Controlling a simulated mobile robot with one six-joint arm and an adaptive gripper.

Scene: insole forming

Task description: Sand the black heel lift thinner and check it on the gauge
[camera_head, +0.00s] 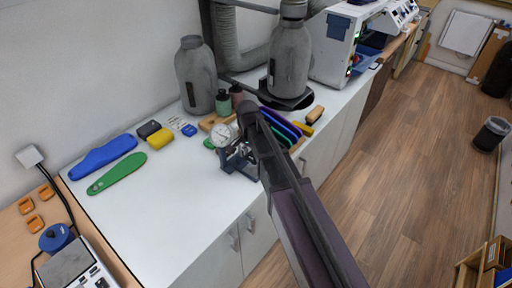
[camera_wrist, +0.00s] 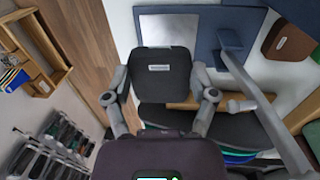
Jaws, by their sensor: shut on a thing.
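In the wrist view a black block with a small pale label, seemingly the heel lift (camera_wrist: 163,73), sits between the two grey fingers of my gripper (camera_wrist: 160,88). The gripper is shut on it. In the head view my arm hides the gripper's jaws and the held piece. The gauge (camera_head: 222,135) has a round white dial and a dark blue stand on the white counter, close to the left of my arm's end. A blue-grey stand (camera_wrist: 230,40) shows beyond the held block in the wrist view; I cannot tell whether they touch.
Blue (camera_head: 103,157) and green (camera_head: 117,173) insoles lie left on the white counter (camera_head: 160,220). A black block (camera_head: 148,129) and a yellow block (camera_head: 160,138) lie behind them. The counter's left front is clear.

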